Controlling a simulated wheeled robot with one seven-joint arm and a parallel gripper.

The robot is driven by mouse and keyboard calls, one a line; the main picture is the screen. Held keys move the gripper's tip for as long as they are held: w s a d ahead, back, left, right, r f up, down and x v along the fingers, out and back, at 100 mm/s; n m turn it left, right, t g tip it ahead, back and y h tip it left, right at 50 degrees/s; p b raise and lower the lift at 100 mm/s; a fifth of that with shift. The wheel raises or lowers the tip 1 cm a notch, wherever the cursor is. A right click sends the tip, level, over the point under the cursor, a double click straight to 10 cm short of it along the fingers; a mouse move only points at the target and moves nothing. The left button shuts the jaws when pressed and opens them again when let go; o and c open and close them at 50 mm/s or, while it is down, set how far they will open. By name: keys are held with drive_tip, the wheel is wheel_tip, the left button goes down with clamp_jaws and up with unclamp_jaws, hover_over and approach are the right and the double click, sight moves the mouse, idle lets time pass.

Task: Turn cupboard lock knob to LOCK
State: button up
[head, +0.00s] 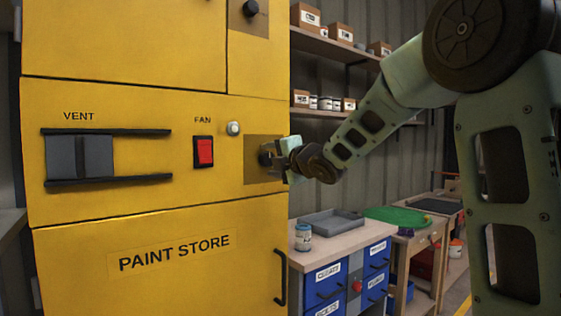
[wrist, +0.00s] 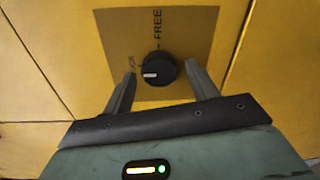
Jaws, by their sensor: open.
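The cupboard lock knob (wrist: 158,68) is round and black, on a brown plate (wrist: 185,30) in the wrist view. FREE is printed above it; a label at its left, ending in CK, is partly hidden by a finger. The knob's white mark points left, towards that label. My gripper (wrist: 161,73) is open, with one finger on each side of the knob and visible gaps between. In the head view my gripper (head: 283,158) is at the plate (head: 258,174) on the yellow cupboard (head: 110,213) and mostly covers the knob.
Left of the plate are a white button (head: 233,128), a red FAN switch (head: 204,152) and a VENT slider (head: 80,157). Another black knob (head: 251,8) is higher up. A workbench (head: 340,240) with blue drawers stands right of the cupboard, below my arm.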

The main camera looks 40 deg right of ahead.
drive_tip(key=s+p, duration=0.5)
drive_tip(key=s, duration=1.2)
drive_tip(key=shift+d+r, duration=0.3)
drive_tip(key=shift+r, duration=0.1)
drive_tip(key=shift+s, duration=0.1)
